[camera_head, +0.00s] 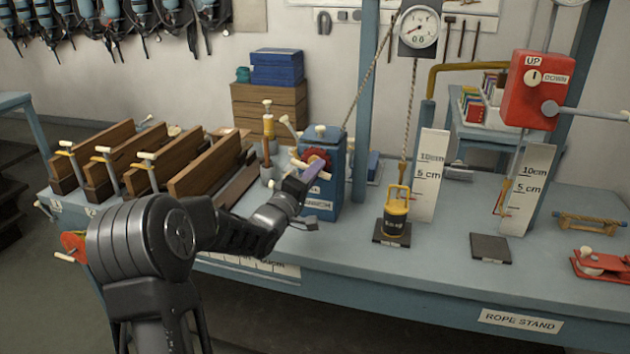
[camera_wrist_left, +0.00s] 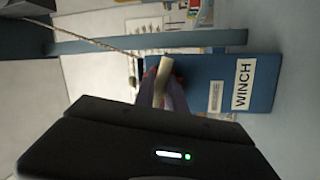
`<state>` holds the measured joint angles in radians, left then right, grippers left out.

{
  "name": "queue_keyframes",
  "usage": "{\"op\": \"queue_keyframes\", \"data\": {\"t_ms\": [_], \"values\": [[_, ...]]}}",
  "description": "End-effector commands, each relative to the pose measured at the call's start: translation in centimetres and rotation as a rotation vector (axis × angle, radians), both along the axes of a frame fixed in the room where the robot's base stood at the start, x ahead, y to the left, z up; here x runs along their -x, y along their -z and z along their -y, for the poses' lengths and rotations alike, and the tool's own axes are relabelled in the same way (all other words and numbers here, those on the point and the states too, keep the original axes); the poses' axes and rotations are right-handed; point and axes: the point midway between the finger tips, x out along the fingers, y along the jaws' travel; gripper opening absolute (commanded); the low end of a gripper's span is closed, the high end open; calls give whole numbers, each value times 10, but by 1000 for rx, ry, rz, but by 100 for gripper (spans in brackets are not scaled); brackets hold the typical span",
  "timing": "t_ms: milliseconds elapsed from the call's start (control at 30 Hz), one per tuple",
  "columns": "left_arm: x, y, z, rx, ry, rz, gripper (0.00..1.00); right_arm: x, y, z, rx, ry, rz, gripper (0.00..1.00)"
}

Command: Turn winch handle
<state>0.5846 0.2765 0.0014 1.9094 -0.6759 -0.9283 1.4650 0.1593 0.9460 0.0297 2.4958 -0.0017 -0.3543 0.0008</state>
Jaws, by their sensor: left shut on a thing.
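The winch is a blue box (camera_head: 323,205) on the bench, with a dark red wheel (camera_head: 318,158) and a crank handle with a cream grip (camera_head: 299,163). My left gripper (camera_head: 299,181) is at the front of the winch and shut on the handle. In the left wrist view the blue winch box (camera_wrist_left: 215,84) shows its WINCH label. The cream handle grip (camera_wrist_left: 163,78) is there just past the gripper's dark body, which hides much of the fingers. My right gripper is not in view.
A rope runs from the winch up past a dial gauge (camera_head: 419,27). A black and yellow weight (camera_head: 396,222) sits on a dark pad beside a height scale (camera_head: 430,173). Wooden racks (camera_head: 213,162) stand left of the winch. A red UP/DOWN box (camera_head: 534,92) is at right.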

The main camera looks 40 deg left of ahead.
Motion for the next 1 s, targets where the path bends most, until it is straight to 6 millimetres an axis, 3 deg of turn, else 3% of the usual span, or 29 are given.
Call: {"op": "queue_keyframes", "data": {"t_ms": [200, 700, 733, 1000], "values": [[0, -2, -1, 82, -2, 34, 0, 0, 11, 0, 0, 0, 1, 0], [0, -4, -1, 105, -3, 43, 0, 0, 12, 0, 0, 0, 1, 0], [0, -4, -1, 105, -3, 43, 18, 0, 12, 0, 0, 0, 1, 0], [0, -3, -1, 104, -2, 39, 36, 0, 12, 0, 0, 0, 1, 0]]}}
